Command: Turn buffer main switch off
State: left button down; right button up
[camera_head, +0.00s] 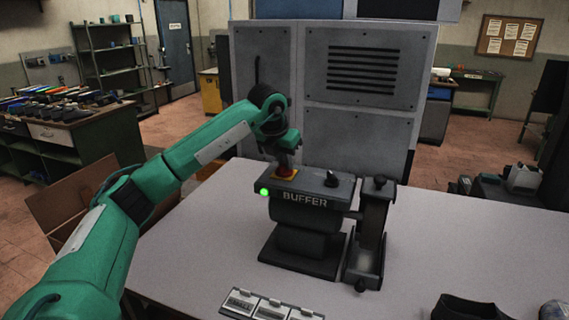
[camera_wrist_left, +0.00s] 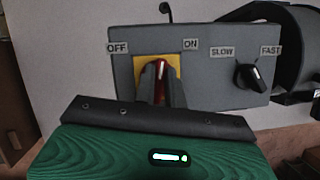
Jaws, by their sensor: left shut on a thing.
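The buffer (camera_head: 305,215) is a dark grey machine marked BUFFER on the table. Its main switch is a red knob on a yellow plate (camera_wrist_left: 177,62), between an OFF label (camera_wrist_left: 118,47) at left and an ON label (camera_wrist_left: 191,44) at right. In the wrist view the red knob (camera_wrist_left: 161,70) points nearly straight up between the two labels. My left gripper (camera_head: 285,168) reaches down from above and is shut on the red knob, hiding its lower part. A green lamp (camera_head: 264,191) glows at the machine's left. My right gripper is not in view.
A black speed knob (camera_wrist_left: 253,76) sits right of the switch, between SLOW and FAST labels. A dark upright fixture (camera_head: 371,235) stands beside the buffer. Small labelled plates (camera_head: 271,309) and a dark shoe (camera_head: 468,308) lie near the front. Bare table (camera_head: 430,225) extends right.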

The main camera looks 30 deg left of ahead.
pick_arm(q)
jog(key=shift+n+y+b, duration=0.3)
jog(key=shift+n+y, duration=0.2)
jog(key=shift+n, duration=0.6)
jog(key=c, duration=1.5)
grip_release()
jog(key=shift+o, duration=0.2)
jog(key=shift+r, duration=0.15)
jog(key=shift+s+r+b, duration=0.2)
jog(key=shift+r+b, duration=0.1)
jog(key=shift+r, duration=0.05)
jog(key=b+v, duration=0.2)
jog(key=v, duration=1)
jog(key=shift+s+r+b, duration=0.15)
jog(key=shift+r+b, duration=0.2)
